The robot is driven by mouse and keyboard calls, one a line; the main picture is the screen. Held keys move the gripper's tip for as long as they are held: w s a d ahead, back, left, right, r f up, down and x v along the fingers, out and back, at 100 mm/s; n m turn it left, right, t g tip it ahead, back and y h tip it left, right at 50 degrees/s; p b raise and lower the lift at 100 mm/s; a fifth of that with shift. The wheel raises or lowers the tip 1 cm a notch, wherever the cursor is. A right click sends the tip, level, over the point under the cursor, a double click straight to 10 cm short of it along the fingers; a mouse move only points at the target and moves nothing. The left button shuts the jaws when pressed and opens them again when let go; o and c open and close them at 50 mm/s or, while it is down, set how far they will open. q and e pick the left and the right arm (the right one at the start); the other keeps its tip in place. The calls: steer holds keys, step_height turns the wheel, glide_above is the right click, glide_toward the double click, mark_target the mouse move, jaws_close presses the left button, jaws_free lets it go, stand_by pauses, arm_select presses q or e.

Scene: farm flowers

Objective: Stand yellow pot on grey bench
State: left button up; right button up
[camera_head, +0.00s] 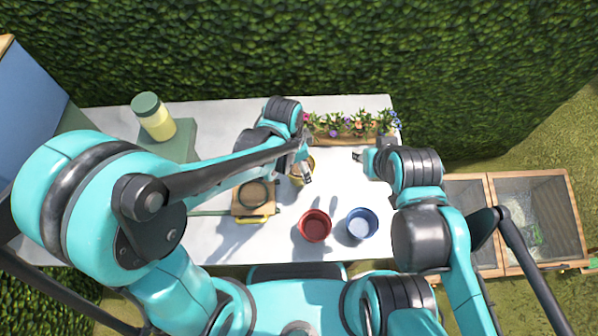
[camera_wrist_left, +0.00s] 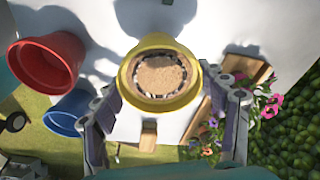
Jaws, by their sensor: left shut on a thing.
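The yellow pot (camera_head: 311,161) is at the middle of the head view, partly hidden by my left gripper (camera_head: 303,172). In the left wrist view the yellow pot (camera_wrist_left: 160,75) shows its round rim and brown soil inside, between the two fingers. My left gripper is shut on it. Whether its base touches the surface below is hidden. The long pale grey bench (camera_head: 340,192) spans the scene beneath it. My right gripper (camera_head: 362,157) is above the bench's right part, apart from the pot; its fingers are too small to judge.
A red pot (camera_head: 314,226) and a blue pot (camera_head: 362,224) stand near the front edge. A wooden flower planter (camera_head: 345,140) lies along the back. A wooden board (camera_head: 240,206) and a yellow jar with green lid (camera_head: 156,119) are left. Wooden bins (camera_head: 541,205) stand right.

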mark_target(299, 172)
arm_select(q)
step_height(299, 172, down, 4)
steer(key=shift+w+f+b, duration=0.1)
steer(key=shift+f+b, duration=0.05)
steer(key=shift+b, duration=0.8)
steer(key=o, duration=1.4)
steer(key=shift+f, duration=0.1)
steer(key=o, duration=0.4)
